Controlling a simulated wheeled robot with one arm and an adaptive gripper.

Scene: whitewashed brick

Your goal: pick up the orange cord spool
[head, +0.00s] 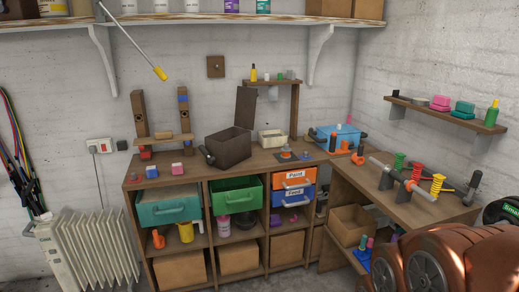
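Three coil-like pieces stand on the right-hand bench: a green one (399,161), a red-orange one (416,172) and a yellow one (437,184). The red-orange one is in the middle, close to a grey bar. Small orange pieces (358,156) also stand at the back corner of the bench, and another orange piece (158,239) lies in a left cubby. I cannot tell for certain which of these is the orange cord spool. My gripper is not in view.
The wooden bench (232,165) has drawers and cubbies below. A dark open box (228,147) and a blue bin (338,136) stand on it. A small wall shelf (450,116) hangs above the right side. A white radiator (85,250) stands left.

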